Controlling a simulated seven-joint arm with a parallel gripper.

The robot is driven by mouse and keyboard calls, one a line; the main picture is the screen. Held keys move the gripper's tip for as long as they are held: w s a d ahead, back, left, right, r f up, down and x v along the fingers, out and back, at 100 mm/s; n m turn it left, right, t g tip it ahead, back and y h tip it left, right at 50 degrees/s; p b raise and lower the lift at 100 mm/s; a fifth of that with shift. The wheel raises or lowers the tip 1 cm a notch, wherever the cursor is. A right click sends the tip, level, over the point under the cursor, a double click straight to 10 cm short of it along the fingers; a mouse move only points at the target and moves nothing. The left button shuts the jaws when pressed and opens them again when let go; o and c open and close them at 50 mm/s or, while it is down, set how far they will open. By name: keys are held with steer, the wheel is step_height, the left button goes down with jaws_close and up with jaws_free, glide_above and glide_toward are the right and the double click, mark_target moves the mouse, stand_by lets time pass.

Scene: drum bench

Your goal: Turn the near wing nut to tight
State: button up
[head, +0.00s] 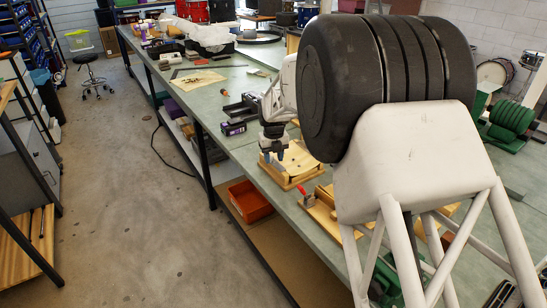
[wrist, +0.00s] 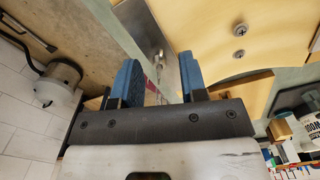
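My gripper (head: 274,162) points down over a wooden board (head: 297,180) on the green bench. In the wrist view its two blue fingers (wrist: 158,80) stand apart, with a visible gap between them. A small shiny metal part (wrist: 158,57) shows beyond this gap, on a grey metal strip; it may be the near wing nut, but its wings are not clear. I cannot tell whether the fingers touch it. The wooden board shows at the right of the wrist view, with two screw heads (wrist: 240,30). No wing nut can be made out in the head view.
A red-handled tool (head: 306,195) and more wooden pieces lie just nearer on the bench (head: 208,104). A dark box (head: 232,128) stands left of my gripper. An orange bin (head: 250,200) sits on the lower shelf. Farther along, the bench holds scattered tools.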

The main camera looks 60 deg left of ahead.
mark_target(273, 160)
steer(key=shift+r, duration=3.8)
